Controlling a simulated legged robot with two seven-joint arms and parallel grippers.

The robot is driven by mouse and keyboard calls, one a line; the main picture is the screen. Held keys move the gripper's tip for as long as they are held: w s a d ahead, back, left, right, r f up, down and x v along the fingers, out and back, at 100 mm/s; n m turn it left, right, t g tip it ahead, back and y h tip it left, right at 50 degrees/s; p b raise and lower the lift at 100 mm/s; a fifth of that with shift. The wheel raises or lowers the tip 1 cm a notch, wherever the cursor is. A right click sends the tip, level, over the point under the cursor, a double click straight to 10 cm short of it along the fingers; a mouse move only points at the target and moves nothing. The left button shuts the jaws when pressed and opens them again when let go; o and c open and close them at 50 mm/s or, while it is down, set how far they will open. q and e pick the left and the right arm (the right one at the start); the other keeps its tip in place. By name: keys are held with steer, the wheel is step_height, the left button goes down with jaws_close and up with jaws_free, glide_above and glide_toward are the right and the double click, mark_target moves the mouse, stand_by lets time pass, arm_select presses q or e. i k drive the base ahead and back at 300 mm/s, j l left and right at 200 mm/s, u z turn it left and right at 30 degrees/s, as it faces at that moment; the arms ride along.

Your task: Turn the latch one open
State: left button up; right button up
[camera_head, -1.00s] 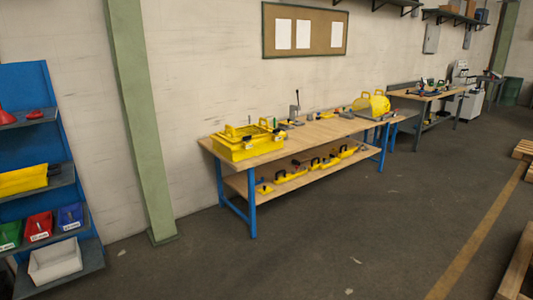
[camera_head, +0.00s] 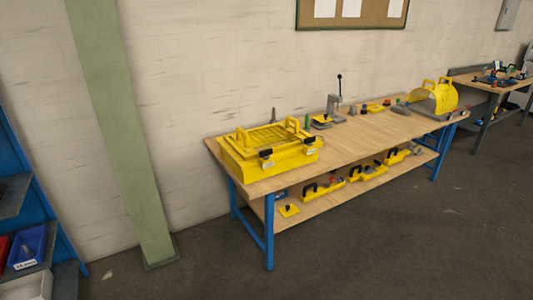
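A yellow box (camera_head: 268,155) with a ribbed top and upright yellow handles sits on the near left end of the wooden workbench (camera_head: 355,143). Two dark latches show on its front side, a left latch (camera_head: 266,154) and a right latch (camera_head: 309,141). Which of them is latch one, and how each is turned, is too small to tell. Neither of my grippers is in view.
A grey lever press (camera_head: 334,106) and a yellow rounded guard (camera_head: 434,98) stand farther along the bench. Yellow tools lie on its lower shelf (camera_head: 318,197). A green column (camera_head: 120,130) and blue rack (camera_head: 22,190) stand left. The floor (camera_head: 370,250) before the bench is clear.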

mark_target(265, 154)
steer(key=i+j, duration=0.2)
steer(key=i, duration=0.25)
steer(key=i+j+z, duration=0.1)
steer(key=i, duration=0.3)
steer(key=i+j, duration=0.25)
steer(key=i, duration=0.2)
steer(key=i+j, duration=0.25)
steer(key=i, duration=0.2)
steer(key=l+z, duration=0.05)
